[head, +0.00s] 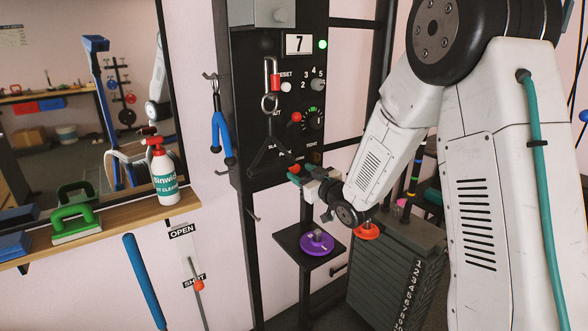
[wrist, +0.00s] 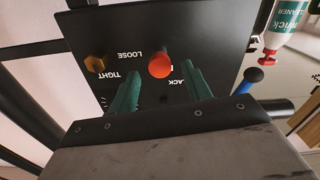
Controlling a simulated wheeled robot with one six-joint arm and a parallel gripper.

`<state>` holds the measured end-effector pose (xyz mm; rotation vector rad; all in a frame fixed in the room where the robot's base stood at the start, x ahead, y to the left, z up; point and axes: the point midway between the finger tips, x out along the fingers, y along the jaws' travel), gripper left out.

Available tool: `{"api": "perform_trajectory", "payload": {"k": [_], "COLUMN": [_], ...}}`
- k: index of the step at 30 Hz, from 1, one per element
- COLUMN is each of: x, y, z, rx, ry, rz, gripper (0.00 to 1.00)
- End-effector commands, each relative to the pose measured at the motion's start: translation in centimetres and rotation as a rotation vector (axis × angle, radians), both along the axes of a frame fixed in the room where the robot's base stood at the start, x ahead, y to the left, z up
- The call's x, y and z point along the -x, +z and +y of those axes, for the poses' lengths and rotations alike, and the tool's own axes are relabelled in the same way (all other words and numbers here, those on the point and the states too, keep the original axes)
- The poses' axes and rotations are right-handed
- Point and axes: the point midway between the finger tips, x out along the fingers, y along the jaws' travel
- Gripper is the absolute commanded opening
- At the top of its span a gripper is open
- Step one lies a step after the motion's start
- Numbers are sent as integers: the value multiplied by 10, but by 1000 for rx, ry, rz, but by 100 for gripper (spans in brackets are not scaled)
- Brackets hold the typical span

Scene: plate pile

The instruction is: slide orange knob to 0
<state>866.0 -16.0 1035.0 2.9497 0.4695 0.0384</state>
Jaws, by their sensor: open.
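A round red-orange knob (wrist: 160,65) on the black panel (wrist: 215,60) lies just beyond and between my fingers in the wrist view. In the head view my gripper (head: 294,173) is at the panel's lower part. Another orange-red knob (head: 198,286) sits on a slider near the word SHUT. A red-orange knob (head: 297,117) is higher on the panel. I see no mark 0.
An amber hex knob (wrist: 96,63) is close left of my fingers. A black hanger (head: 268,148) hangs on the panel. Below are a purple disc (head: 317,243) on a small shelf and a numbered stack (head: 385,285) with an orange disc (head: 367,232).

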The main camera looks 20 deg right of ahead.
Motion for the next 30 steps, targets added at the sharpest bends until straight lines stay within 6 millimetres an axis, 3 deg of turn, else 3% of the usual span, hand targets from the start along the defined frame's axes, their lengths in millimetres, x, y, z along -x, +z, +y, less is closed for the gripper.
{"api": "perform_trajectory", "payload": {"k": [3, 9, 19, 24, 30], "x": [-19, -39, -43, -43, -37], "y": [0, 0, 0, 0, 0], "z": [6, 13, 14, 14, 11], "rx": [0, 0, 0, -1, 0], "ry": [0, 0, -1, -1, -2], "rz": [0, 0, 2, 1, 1], "gripper": [49, 49, 49, 1, 0]}}
